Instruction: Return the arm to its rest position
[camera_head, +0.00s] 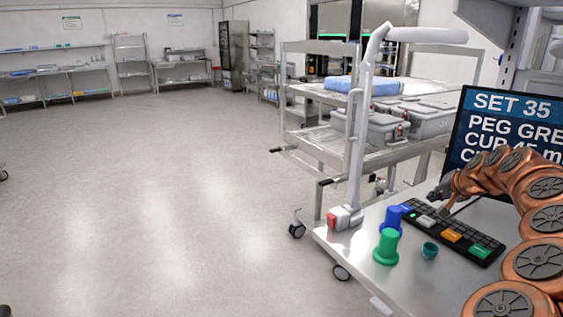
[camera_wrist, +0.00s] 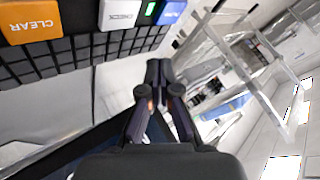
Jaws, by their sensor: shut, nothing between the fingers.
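My copper-coloured arm (camera_head: 518,181) curves in from the right side of the head view. My gripper (camera_head: 434,196) is above the far part of the keypad, near the screen, and looks clear of the other objects. In the wrist view my gripper (camera_wrist: 158,70) has its dark fingertips together with nothing between them. The black keypad (camera_head: 475,251) has orange, green, white and blue keys. The orange CLEAR key (camera_wrist: 30,22) and white CHECK key (camera_wrist: 120,14) show upside down in the wrist view.
A screen (camera_head: 488,127) reading "SET 35" stands behind. A metal cart (camera_head: 308,140) holds grey boxes. The floor to the left is open.

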